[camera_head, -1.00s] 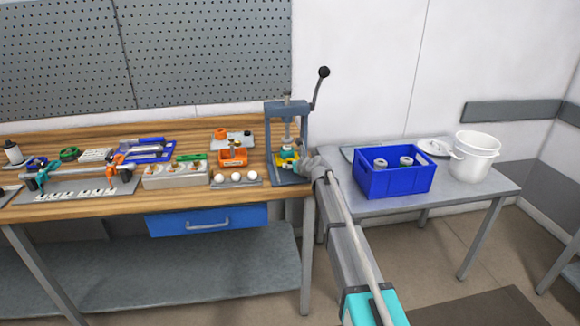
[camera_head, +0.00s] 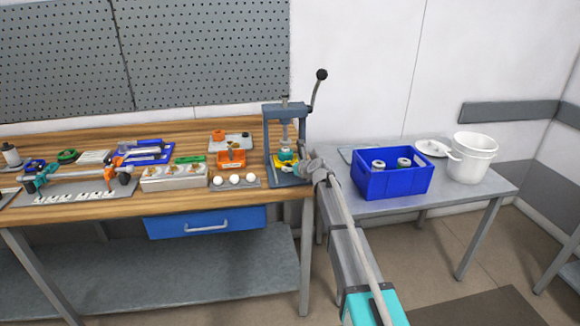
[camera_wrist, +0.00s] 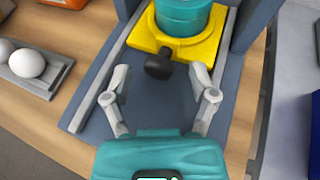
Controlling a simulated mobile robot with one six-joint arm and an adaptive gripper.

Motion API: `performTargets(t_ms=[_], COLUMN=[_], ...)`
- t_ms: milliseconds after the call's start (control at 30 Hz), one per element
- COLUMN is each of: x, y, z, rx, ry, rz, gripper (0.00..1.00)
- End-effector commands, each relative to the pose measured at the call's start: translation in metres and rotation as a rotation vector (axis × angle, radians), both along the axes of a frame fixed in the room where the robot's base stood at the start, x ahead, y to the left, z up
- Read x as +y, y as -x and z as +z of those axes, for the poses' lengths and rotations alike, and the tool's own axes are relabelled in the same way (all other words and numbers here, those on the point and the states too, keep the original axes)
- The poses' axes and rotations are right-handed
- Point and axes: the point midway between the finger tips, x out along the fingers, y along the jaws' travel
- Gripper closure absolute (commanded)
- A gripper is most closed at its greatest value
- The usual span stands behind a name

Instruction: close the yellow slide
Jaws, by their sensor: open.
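The yellow slide (camera_wrist: 183,45) sits between two rails on the grey-blue base of the press. It has a black knob (camera_wrist: 160,66) on its front edge. A teal cylindrical part (camera_wrist: 185,17) stands on the slide. In the head view the slide (camera_head: 286,158) shows small at the foot of the press (camera_head: 287,122), with the teal part above it. My gripper (camera_wrist: 162,88) is open and empty. Its fingers are spread in front of the slide, with the knob a little beyond and between the fingertips. I cannot tell whether the fingers touch anything.
White balls in a grey tray (camera_wrist: 36,77) lie left of the press. The press lever (camera_head: 316,90) rises at the right.

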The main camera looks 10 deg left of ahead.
Motion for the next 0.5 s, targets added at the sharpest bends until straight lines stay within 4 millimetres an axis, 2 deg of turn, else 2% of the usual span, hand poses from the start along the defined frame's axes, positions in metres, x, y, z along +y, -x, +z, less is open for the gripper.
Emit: performTargets(t_ms=[500], x=[-0.016], y=[0.02], z=[0.011], rx=[-0.001], ry=[0.001], rz=[-0.001], gripper=[0.25])
